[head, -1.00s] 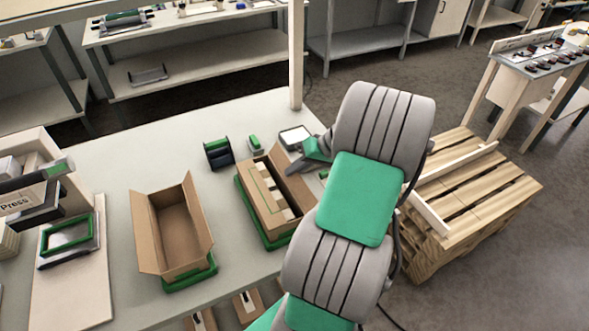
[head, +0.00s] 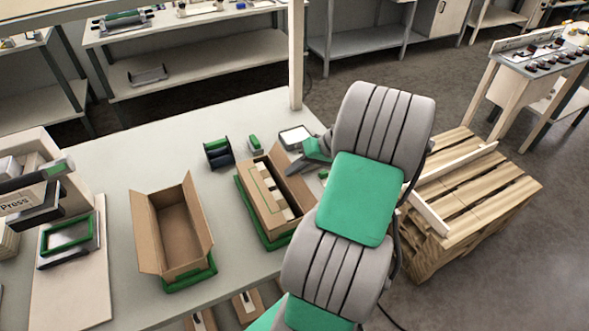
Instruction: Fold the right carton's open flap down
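The right carton (head: 259,208) stands on a green-edged base (head: 247,217) on the table. My gripper (head: 292,168) is at the upper right of this carton, close to the raised flap. Whether it touches the flap, and whether its fingers are open, I cannot tell. The left carton (head: 178,229) is open and empty on its own green base.
A dark green-ended holder (head: 218,153), a small green-topped tool (head: 255,144) and a white-topped device (head: 295,136) stand behind the right carton. A press (head: 40,195) is at the left. A wooden pallet stack (head: 470,195) stands right of the table.

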